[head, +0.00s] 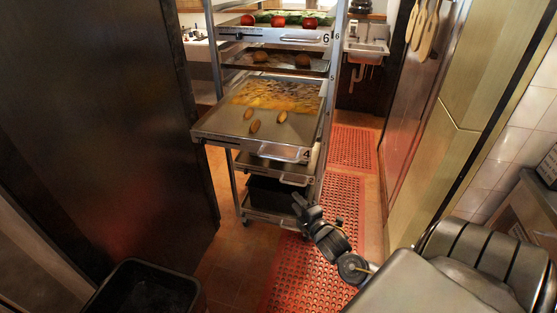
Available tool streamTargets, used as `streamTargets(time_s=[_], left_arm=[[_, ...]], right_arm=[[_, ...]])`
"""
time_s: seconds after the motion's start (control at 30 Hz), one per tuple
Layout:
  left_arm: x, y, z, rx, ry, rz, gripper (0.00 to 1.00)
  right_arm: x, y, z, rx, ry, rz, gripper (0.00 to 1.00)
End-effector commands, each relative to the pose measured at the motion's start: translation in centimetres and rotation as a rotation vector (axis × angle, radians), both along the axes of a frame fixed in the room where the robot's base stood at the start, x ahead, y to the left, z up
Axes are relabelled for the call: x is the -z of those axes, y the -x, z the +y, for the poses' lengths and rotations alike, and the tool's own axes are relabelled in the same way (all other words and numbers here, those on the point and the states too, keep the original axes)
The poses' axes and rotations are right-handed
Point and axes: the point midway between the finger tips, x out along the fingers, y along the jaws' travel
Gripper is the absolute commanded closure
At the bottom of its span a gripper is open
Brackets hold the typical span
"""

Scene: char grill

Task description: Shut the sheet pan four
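Sheet pan four (222,128), marked with a 4, is pulled out toward me from the metal rack (336,62). It holds several brown, oblong food pieces and a spread of yellow-orange pieces toward its back. Its front handle (282,154) is near the number. My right gripper (303,205) is in front of the rack, below and apart from the pan's handle. It is small and dark here, and I cannot make out the gap between its fingers. My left gripper is not in view.
Sheet pan six (268,36) with red and green produce is above, and lower pans sit under pan four. A dark panel (100,120) stands close at left, with a black bin (145,285) below it. Red perforated mats (335,200) cover the open floor at right.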

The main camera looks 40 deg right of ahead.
Motion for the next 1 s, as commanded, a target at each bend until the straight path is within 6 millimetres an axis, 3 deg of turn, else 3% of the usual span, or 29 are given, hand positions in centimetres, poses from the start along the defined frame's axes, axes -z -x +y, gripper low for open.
streamTargets(time_s=[0.03, 0.1, 0.23, 0.53, 1.0], left_arm=[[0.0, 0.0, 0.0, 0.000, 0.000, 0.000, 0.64], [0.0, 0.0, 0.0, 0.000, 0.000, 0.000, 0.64], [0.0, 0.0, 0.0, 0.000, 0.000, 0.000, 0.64], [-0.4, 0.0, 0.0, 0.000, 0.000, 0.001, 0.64], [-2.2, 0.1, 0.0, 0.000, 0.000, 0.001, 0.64]], right_arm=[[-3.3, -0.3, 0.3, -0.017, 0.053, -0.055, 0.64], [-6.7, -0.4, 0.7, -0.029, 0.114, -0.112, 0.64], [-9.9, -0.3, 1.1, -0.038, 0.174, -0.167, 0.64], [-10.9, -1.5, 0.9, -0.038, 0.185, -0.178, 0.64], [-11.9, -9.3, -0.4, -0.036, 0.182, -0.177, 0.64]])
